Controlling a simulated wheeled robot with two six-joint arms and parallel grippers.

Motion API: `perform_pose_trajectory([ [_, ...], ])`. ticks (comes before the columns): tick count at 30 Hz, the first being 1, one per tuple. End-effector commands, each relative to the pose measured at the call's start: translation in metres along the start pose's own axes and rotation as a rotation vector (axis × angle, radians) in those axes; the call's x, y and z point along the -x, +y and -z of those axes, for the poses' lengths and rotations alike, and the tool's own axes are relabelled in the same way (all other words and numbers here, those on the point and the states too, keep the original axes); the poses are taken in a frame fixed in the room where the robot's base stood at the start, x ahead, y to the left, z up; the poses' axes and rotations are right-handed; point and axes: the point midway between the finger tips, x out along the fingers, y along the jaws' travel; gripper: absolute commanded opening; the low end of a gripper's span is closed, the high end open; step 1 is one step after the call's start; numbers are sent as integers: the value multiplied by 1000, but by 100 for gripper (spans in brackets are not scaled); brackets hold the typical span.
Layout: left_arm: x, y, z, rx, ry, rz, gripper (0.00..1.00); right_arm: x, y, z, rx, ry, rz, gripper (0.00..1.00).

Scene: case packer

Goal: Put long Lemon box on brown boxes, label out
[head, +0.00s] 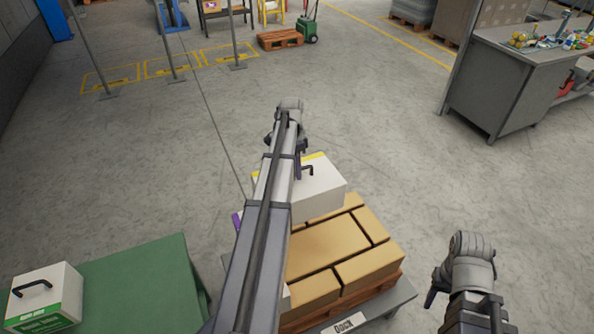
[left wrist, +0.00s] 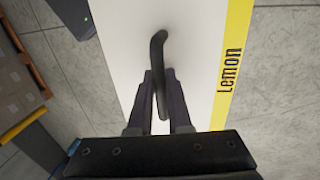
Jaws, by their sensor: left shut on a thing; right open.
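The Lemon box (head: 318,195) is long and white with a black handle on top. Its yellow strip lies on the far edge in the head view; the left wrist view shows "Lemon" on the yellow strip (left wrist: 232,80). My left gripper (head: 303,172) is shut on the handle (left wrist: 158,70). The box is over the far part of the brown boxes (head: 325,246); I cannot tell whether it touches them. My left arm hides part of both. My right gripper (head: 433,290) is open and empty, right of the pallet.
The brown boxes stand on a wooden pallet on a grey cart marked "DOCK" (head: 345,326). A purple-edged thing (head: 237,219) shows partly behind my left arm. A green-labelled white box (head: 42,297) sits on a green table (head: 140,285).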

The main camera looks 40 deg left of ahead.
Motion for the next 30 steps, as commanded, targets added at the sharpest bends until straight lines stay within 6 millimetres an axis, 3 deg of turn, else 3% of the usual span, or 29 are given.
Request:
perform_pose_trajectory([
  [30,-65,-12,0,0,1,4,0,-66,-6,4,0,0,0,50],
])
